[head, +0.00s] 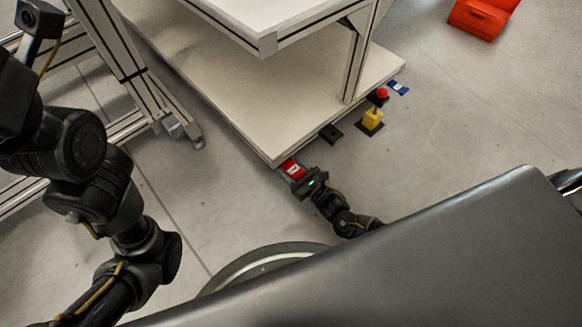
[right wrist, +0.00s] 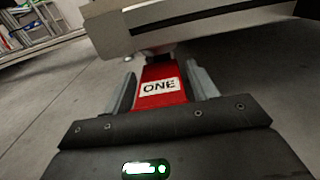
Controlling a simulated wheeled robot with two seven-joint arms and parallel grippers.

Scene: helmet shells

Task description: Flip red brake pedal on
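The red brake pedal (head: 291,168) sits low on the floor at the near corner of the white bench (head: 235,110) in the head view. In the right wrist view the red pedal (right wrist: 160,102) carries a white label reading "ONE". My right gripper (head: 298,176) is at the pedal. In the right wrist view its two grey fingers (right wrist: 160,74) stand apart, one on each side of the pedal, with a narrow gap showing on both sides. Whether they touch it lower down is unclear. My left arm is at the left of the head view; its fingers do not show.
A red-orange case (head: 482,17) is at top right. The bench edge overhangs close beyond the right gripper.

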